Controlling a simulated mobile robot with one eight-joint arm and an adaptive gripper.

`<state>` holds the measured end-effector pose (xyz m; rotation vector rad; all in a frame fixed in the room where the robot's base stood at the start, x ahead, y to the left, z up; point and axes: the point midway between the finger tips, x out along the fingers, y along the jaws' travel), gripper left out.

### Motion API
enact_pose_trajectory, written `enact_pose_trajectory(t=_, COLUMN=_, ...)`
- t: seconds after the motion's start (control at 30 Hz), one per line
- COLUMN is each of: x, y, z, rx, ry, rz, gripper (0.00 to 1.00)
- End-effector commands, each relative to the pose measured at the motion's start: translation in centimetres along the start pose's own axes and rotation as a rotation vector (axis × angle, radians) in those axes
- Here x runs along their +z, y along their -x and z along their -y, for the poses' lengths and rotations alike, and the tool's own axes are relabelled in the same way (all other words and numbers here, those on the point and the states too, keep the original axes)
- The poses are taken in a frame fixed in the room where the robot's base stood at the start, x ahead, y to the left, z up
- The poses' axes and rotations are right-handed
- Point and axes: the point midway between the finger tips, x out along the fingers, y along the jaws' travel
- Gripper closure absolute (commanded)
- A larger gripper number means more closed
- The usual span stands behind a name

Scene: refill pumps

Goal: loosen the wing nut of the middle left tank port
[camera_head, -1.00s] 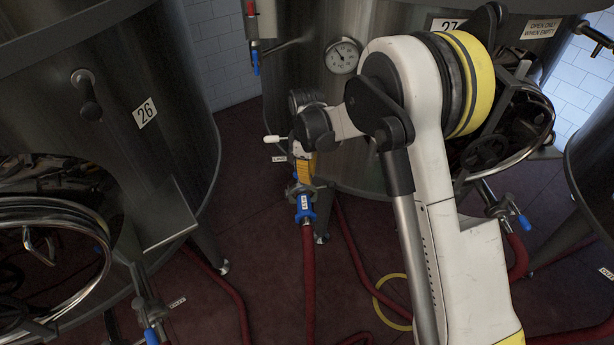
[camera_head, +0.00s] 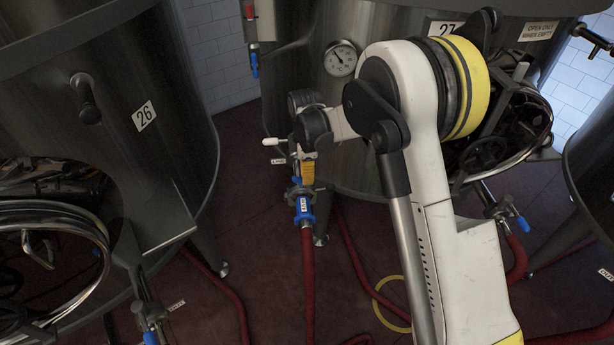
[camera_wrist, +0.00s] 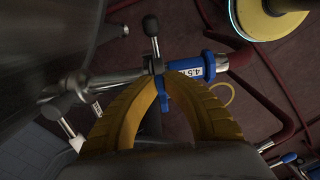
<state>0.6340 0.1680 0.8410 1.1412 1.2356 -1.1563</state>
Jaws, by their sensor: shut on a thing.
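In the head view, the middle left tank port is low on the left side of the tank numbered 27 (camera_head: 283,110), with a clamp (camera_head: 296,190) joining it to a hose with a blue, labelled collar (camera_head: 303,208). My gripper (camera_head: 308,180) points down at this clamp with its yellow fingers nearly together. In the wrist view, the two curved yellow fingers of my gripper (camera_wrist: 159,82) close around a small blue piece, which looks like the wing nut (camera_wrist: 163,98). The blue collar (camera_wrist: 190,67) lies just right of it. The wing nut is hidden in the head view.
A black-knobbed rod (camera_wrist: 152,27) stands beside the fingertips. A white-tipped lever (camera_head: 270,141) sticks out left of my gripper. Tank 26 (camera_head: 115,150) stands at left. Red hoses (camera_head: 308,285) and a yellow ring (camera_head: 390,303) are on the floor.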

Motion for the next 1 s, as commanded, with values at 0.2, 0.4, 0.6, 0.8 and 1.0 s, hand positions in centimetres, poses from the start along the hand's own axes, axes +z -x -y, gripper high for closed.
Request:
enact_pose_trajectory(t=0.2, x=0.0, y=0.0, z=0.0, rx=0.0, ry=0.0, rz=0.0, gripper=0.85)
enact_pose_trajectory(t=0.4, x=0.0, y=0.0, z=0.0, rx=0.0, ry=-0.001, rz=0.0, gripper=0.68)
enact_pose_trajectory(t=0.6, x=0.0, y=0.3, z=0.0, rx=0.0, ry=-0.001, rz=0.0, gripper=0.68)
enact_pose_trajectory(t=0.8, x=0.0, y=3.2, z=0.0, rx=0.0, ry=-0.001, rz=0.0, gripper=0.68)
enact_pose_trajectory(t=1.0, x=0.0, y=7.8, z=0.0, rx=0.0, ry=-0.001, rz=0.0, gripper=0.68)
